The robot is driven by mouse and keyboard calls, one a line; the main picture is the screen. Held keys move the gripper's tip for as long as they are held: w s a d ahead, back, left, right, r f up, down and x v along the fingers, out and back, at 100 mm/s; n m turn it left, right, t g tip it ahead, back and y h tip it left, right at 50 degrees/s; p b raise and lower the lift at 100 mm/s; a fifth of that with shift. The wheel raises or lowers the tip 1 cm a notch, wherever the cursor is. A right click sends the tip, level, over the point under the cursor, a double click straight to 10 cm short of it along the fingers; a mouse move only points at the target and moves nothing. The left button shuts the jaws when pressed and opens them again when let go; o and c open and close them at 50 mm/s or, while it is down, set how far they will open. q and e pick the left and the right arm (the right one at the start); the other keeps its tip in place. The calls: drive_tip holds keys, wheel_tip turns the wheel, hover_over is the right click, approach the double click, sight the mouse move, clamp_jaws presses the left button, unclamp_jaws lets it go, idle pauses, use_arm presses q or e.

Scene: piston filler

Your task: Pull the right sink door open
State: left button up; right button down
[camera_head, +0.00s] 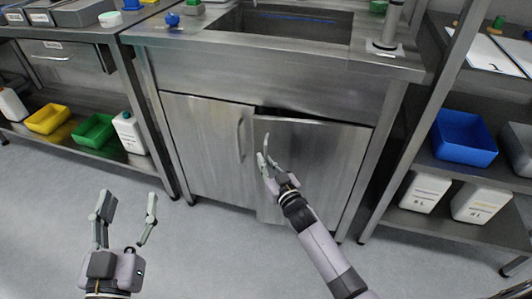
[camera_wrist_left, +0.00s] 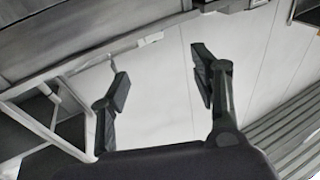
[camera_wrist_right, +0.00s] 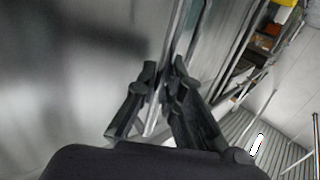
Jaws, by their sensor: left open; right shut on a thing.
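The right sink door (camera_head: 315,165) is a steel panel under the sink. It stands slightly ajar, with a dark gap along its top edge. My right gripper (camera_head: 264,158) is at the door's left side and is shut on the door's handle, which the fingers mostly hide. In the right wrist view the fingers (camera_wrist_right: 160,100) close around a thin metal bar beside the steel panel. The left sink door (camera_head: 205,145) is shut, with its vertical handle (camera_head: 240,140) in plain view. My left gripper (camera_head: 126,208) is open and empty over the floor, apart from the cabinet.
The steel sink (camera_head: 285,22) is above the doors. A left shelf holds a yellow bin (camera_head: 47,119), a green bin (camera_head: 94,131) and white bottles. A right rack holds a blue bin (camera_head: 464,138) and white canisters (camera_head: 425,192). The grey floor before the doors is clear.

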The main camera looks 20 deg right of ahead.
drive_tip(key=s+n+g+y+p, duration=0.4)
drive_tip(key=s+n+y+p, duration=0.35)
drive_tip(key=s, duration=0.85)
use_arm(q)
drive_tip(key=s+a+f+g+y+b, duration=0.15)
drive_tip(key=s+a+f+g, duration=0.25)
drive_tip(key=s+f+g, duration=0.5)
drive_tip(key=s+a+f+g+y+b, duration=0.1)
drive_tip(key=s+a+f+g+y, duration=0.2)
drive_tip(key=s+f+g, duration=0.65)
drive_tip(key=w+d+r+t, duration=0.1)
drive_tip(key=w+t, duration=0.3)
drive_tip(key=w, duration=0.1)
drive_tip(key=w+d+r+t+h+b, duration=0.1)
drive_tip(key=w+t, duration=0.2)
drive_tip(key=w, duration=0.3)
drive_tip(key=shift+d+r+n+t, duration=0.3)
drive_tip(key=shift+d+t, duration=0.05)
drive_tip(key=shift+d, duration=0.05)
use_arm(e)
drive_tip(key=s+d+n+g+y, duration=0.6)
drive_tip(key=s+d+g, duration=0.4)
drive_tip(key=s+d, duration=0.4)
drive_tip(key=shift+s+n+y, duration=0.35)
drive_tip(key=shift+s+y, duration=0.4)
drive_tip(key=shift+s, duration=1.4)
